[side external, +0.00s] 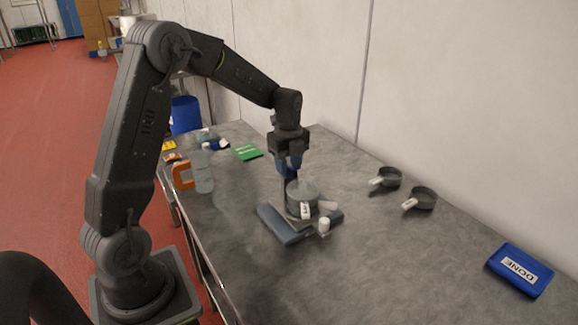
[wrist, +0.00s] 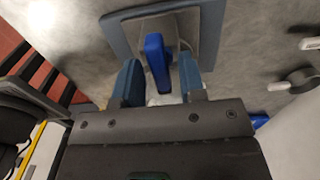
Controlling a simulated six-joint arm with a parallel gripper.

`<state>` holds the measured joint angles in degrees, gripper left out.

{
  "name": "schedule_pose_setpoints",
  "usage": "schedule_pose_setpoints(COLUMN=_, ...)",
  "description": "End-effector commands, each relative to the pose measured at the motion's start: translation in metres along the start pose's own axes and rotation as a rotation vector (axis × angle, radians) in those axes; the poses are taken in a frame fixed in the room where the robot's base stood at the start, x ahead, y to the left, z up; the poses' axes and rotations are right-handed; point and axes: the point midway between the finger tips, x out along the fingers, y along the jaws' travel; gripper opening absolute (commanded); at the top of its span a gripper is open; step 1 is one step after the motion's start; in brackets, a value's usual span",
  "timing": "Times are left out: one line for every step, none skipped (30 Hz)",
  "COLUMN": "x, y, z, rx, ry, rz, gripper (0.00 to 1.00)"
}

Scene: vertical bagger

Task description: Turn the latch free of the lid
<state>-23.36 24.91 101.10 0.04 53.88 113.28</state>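A bright blue latch (wrist: 157,62) shows in the wrist view as a long upright bar over a grey round-cornered body, which I take to be the lid (wrist: 178,22). My gripper (wrist: 158,68) has its two blue-grey fingers spread on either side of the latch; a gap shows on the right, while contact on the left is unclear. In the side view my gripper (side external: 290,168) points down over a grey drum-shaped vessel (side external: 302,194) on a flat blue-grey base (side external: 283,228). The fingers hide the latch there.
A white knob (side external: 324,225) stands at the base's front right. A jug with an orange handle (side external: 203,176) and a green card (side external: 248,153) lie left.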

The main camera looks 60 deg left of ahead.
Motion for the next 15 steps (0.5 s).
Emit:
schedule_pose_setpoints(x=-0.0002, y=0.0000, z=0.0000, rx=0.000, ry=0.000, rz=0.000, gripper=0.32)
schedule_pose_setpoints(x=-0.0002, y=0.0000, z=0.0000, rx=0.000, ry=0.000, rz=0.000, gripper=0.29)
schedule_pose_setpoints(x=-0.0002, y=0.0000, z=0.0000, rx=0.000, ry=0.000, rz=0.000, gripper=0.25)
schedule_pose_setpoints(x=-0.0002, y=0.0000, z=0.0000, rx=0.000, ry=0.000, rz=0.000, gripper=0.22)
schedule_pose_setpoints(x=-0.0003, y=0.0000, z=0.0000, rx=0.000, ry=0.000, rz=0.000, gripper=0.20)
schedule_pose_setpoints(x=-0.0003, y=0.0000, z=0.0000, rx=0.000, ry=0.000, rz=0.000, gripper=0.16)
schedule_pose_setpoints(x=-0.0003, y=0.0000, z=0.0000, rx=0.000, ry=0.000, rz=0.000, gripper=0.13)
schedule_pose_setpoints(x=-0.0003, y=0.0000, z=0.0000, rx=0.000, ry=0.000, rz=0.000, gripper=0.10)
schedule_pose_setpoints(x=-0.0004, y=0.0000, z=0.0000, rx=0.000, ry=0.000, rz=0.000, gripper=0.06)
schedule_pose_setpoints(x=-0.0004, y=0.0000, z=0.0000, rx=0.000, ry=0.000, rz=0.000, gripper=0.03)
schedule_pose_setpoints(x=-0.0004, y=0.0000, z=0.0000, rx=0.000, ry=0.000, rz=0.000, gripper=0.00)
schedule_pose_setpoints(x=-0.0004, y=0.0000, z=0.0000, rx=0.000, ry=0.000, rz=0.000, gripper=0.00)
schedule_pose_setpoints(x=-0.0004, y=0.0000, z=0.0000, rx=0.000, ry=0.000, rz=0.000, gripper=0.00)
schedule_pose_setpoints(x=-0.0005, y=0.0000, z=0.0000, rx=-0.004, ry=0.000, rz=0.000, gripper=0.00)
schedule_pose_setpoints(x=-0.0005, y=0.0000, z=0.0000, rx=-0.020, ry=0.000, rz=0.000, gripper=0.00)
